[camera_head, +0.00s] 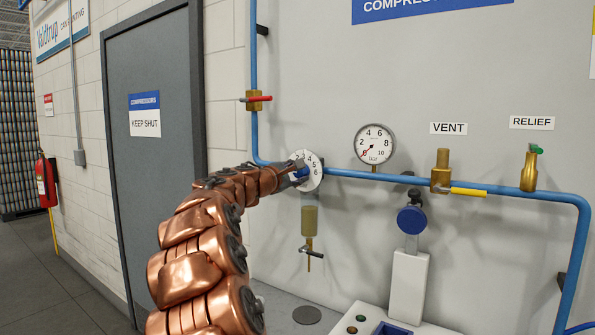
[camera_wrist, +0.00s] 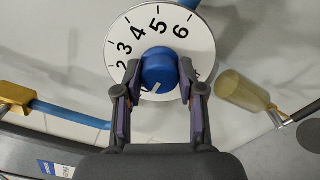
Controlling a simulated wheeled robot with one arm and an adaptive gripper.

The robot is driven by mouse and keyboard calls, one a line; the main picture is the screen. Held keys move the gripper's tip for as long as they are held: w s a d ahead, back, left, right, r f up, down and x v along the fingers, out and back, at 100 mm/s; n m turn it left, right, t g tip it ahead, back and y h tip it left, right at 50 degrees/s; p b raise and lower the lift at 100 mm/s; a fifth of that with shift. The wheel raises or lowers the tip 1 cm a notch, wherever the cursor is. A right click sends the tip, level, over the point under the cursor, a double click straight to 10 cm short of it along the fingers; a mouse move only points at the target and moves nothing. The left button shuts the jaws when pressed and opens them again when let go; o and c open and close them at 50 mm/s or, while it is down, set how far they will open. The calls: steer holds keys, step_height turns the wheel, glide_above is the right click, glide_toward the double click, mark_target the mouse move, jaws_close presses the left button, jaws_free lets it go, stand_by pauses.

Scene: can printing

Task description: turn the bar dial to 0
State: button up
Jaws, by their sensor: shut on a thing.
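The bar dial is a white round plate (camera_wrist: 190,50) with black numbers, with 2 to 6 readable in the wrist view; it also shows on the blue pipe in the head view (camera_head: 313,170). At its centre is a blue knob (camera_wrist: 158,65) with a short white pointer line on its lower part, slanting down and a little left. The lower numbers are hidden by my fingers. My gripper (camera_wrist: 158,88) is shut on the knob, one finger on each side. In the head view my gripper (camera_head: 298,179) reaches the dial from the left.
A round gauge (camera_head: 374,144) marked bar sits right of the dial, its needle near the low end. A yellow-handled vent valve (camera_head: 440,172) and a relief valve (camera_head: 530,168) are further right. A red-handled valve (camera_head: 254,100) is above left. A filter bowl (camera_head: 309,221) hangs below.

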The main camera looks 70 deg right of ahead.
stand_by(0.3)
steer(key=o, duration=1.1)
steer(key=shift+o, duration=0.2)
steer(key=shift+a, duration=0.15)
steer(key=v, duration=1.2)
